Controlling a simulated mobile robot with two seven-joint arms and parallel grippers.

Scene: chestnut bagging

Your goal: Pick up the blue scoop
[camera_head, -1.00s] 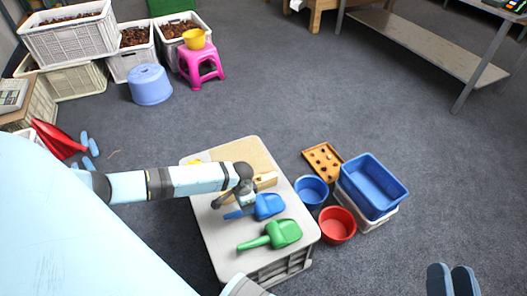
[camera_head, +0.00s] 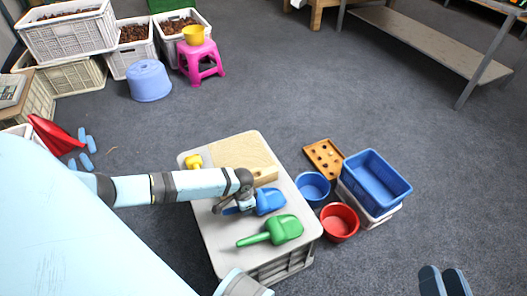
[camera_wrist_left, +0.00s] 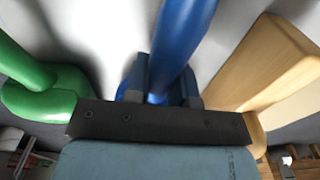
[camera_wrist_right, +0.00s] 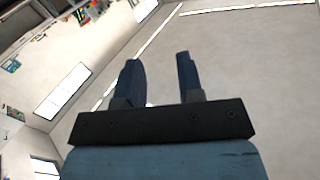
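The blue scoop (camera_head: 270,201) lies on the pale top of the crate table, its cup to the right. My left gripper (camera_head: 228,207) is down at its handle, partly hidden by my arm in the head view. In the left wrist view the blue handle (camera_wrist_left: 180,40) runs between the two fingers of the left gripper (camera_wrist_left: 164,80), which stand apart on either side of it; firm contact is not clear. My right gripper (camera_head: 444,270) is open and empty, away from the table; its parted fingers (camera_wrist_right: 160,75) show in the right wrist view.
A green scoop (camera_head: 286,228) lies just in front of the blue one. A wooden block (camera_head: 245,151) and a yellow scoop (camera_head: 193,161) are behind. Blue (camera_head: 313,188) and red (camera_head: 339,222) buckets and a blue bin (camera_head: 376,178) stand right of the table (camera_head: 217,245).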

